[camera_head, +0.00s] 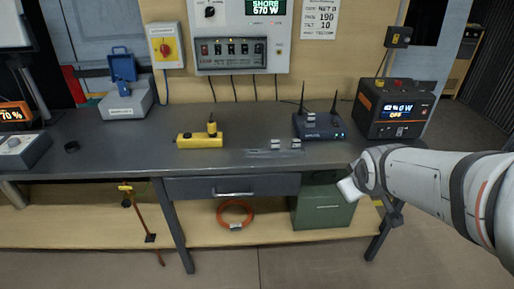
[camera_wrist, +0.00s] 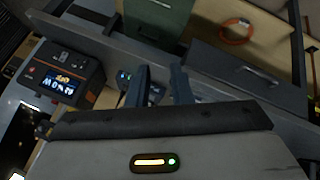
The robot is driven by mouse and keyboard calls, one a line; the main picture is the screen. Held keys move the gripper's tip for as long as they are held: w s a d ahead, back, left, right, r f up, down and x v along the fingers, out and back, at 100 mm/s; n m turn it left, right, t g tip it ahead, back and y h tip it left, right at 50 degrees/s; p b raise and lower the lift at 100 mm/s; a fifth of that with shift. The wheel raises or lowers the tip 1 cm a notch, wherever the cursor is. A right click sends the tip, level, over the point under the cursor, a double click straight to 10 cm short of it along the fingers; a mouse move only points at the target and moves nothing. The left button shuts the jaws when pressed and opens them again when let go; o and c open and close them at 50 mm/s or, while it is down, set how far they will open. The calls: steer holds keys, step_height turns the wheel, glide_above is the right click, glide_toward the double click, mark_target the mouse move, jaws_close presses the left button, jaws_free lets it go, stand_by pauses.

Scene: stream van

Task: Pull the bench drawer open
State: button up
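The bench drawer (camera_head: 232,187) has a dark grey front under the bench top and looks closed. Its pale bar handle (camera_head: 234,194) runs across the front. In the wrist view, which is turned nearly upside down, the drawer (camera_wrist: 225,70) and handle (camera_wrist: 262,77) show at the upper right. My gripper (camera_wrist: 160,85) has its two dark fingers apart with nothing visible between them. It is off to the handle's right in the head view, apart from it. In the head view my arm reaches in from the right, and the fingers cannot be made out clearly.
A green metal box (camera_head: 324,207) stands on the lower shelf right of the drawer, beside an orange cable coil (camera_head: 235,212). A power station (camera_head: 393,108), router (camera_head: 320,125) and yellow power strip (camera_head: 200,140) stand on the bench. The floor in front is clear.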

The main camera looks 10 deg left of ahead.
steer(key=w+a+f+n+t+y+b, duration=0.2)
steer(key=w+a+f+n+t+b, duration=0.1)
steer(key=w+a+f+n+b, duration=0.4)
steer(key=n+g+y+b, duration=0.2)
steer(key=n+y+b, duration=1.1)
steer(key=n, duration=0.1)
glide_toward(234, 195)
steer(key=x, duration=1)
steer(key=shift+w+a+f+b, duration=0.1)
steer(key=shift+w+f+b, duration=0.1)
steer(key=shift+b, duration=0.2)
steer(key=shift+c, duration=0.2)
jaws_close()
